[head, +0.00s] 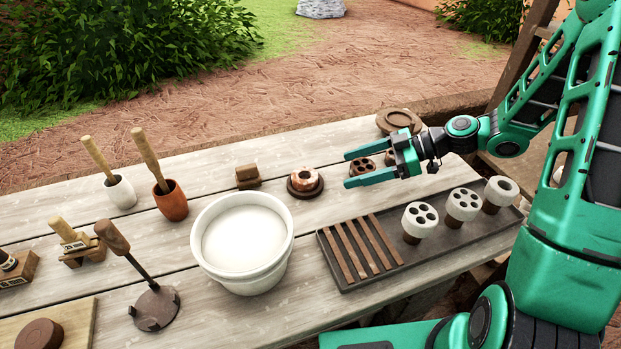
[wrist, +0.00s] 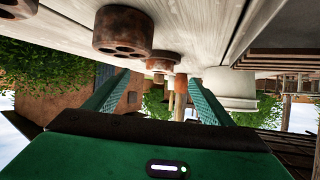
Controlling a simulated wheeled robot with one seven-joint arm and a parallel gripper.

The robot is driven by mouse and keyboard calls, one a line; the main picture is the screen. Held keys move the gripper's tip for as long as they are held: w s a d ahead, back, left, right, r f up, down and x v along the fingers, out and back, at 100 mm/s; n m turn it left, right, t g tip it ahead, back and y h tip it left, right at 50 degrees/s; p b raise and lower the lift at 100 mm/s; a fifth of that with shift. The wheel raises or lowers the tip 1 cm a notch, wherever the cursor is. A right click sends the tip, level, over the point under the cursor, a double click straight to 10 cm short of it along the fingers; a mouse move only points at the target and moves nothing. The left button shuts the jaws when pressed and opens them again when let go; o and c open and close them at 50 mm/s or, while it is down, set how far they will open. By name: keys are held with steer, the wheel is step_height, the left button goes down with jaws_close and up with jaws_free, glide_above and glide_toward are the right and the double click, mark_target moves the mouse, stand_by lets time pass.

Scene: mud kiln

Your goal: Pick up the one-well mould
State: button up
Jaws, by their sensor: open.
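My gripper (head: 350,168) is open and empty above the far right part of the table, its fingers pointing left. A round copper-brown piece (head: 304,178) with one opening on top sits on a dark round base, left of the fingertips and apart from them. It also shows inverted in the wrist view (wrist: 160,62), beyond the fingers. On the dark tray (head: 330,243), a white round piece (head: 503,188) with one hole stands at the right end. I cannot tell for sure which of these is the one-well mould. A brown piece with several wells (head: 363,166) is close by the fingers.
Two white pieces with several holes (head: 419,217) and dark bars (head: 362,246) share the tray. A white bucket (head: 284,236) stands left of it. A small brown block (head: 247,176) and a brown round dish (head: 398,121) are at the back. Mortars with pestles (head: 171,203) stand left.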

mark_target(310, 175)
steer(key=shift+w+a+f+n+y, duration=0.1)
steer(key=shift+a+f+n+y, duration=0.05)
steer(key=shift+a+n+y, duration=0.4)
steer(key=shift+a, duration=0.15)
steer(key=x, duration=1)
steer(key=shift+w+a, duration=0.1)
steer(key=shift+a, duration=0.05)
steer(key=c, duration=1.3)
